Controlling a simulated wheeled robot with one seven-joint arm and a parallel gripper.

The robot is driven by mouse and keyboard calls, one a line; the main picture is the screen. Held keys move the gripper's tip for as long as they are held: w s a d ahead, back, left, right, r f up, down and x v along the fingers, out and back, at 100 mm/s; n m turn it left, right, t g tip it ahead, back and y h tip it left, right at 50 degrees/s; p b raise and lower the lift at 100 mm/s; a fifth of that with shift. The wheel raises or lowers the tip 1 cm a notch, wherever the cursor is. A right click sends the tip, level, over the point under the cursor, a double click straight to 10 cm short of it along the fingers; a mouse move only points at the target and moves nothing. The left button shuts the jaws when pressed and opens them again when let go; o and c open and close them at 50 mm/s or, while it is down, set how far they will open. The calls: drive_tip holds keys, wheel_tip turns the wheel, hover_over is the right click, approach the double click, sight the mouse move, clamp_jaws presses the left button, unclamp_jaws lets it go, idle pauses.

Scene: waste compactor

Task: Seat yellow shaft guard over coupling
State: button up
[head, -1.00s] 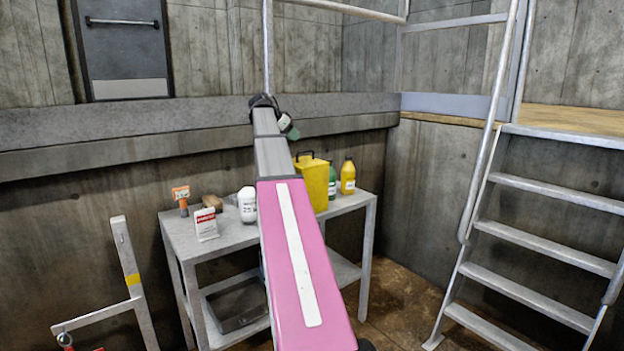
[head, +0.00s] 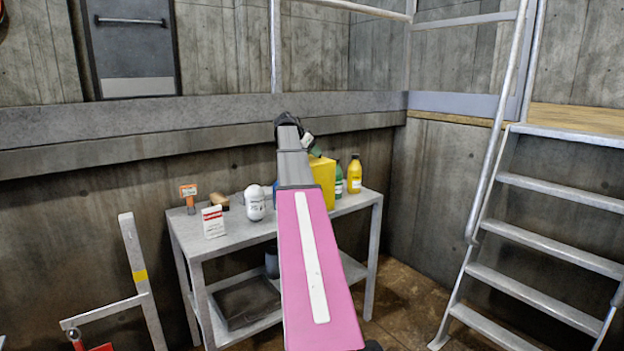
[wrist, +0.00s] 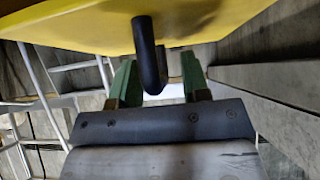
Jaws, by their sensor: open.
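The yellow shaft guard (head: 323,178) stands on the grey table in the head view, its left side hidden behind my arm. In the wrist view the yellow guard (wrist: 75,27) fills the top, with a black bar handle (wrist: 147,58) on it. My gripper (wrist: 160,78) has two green fingers, open, one on each side of the handle's lower end. I cannot tell whether either finger touches it. In the head view the fingers are mostly hidden by the arm. I cannot make out the coupling in either view.
A metal ladder (head: 545,239) stands at right. A concrete ledge (head: 200,137) runs behind.

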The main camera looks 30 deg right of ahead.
clamp_jaws()
drive_tip(key=shift+r, duration=0.15)
idle(1.2)
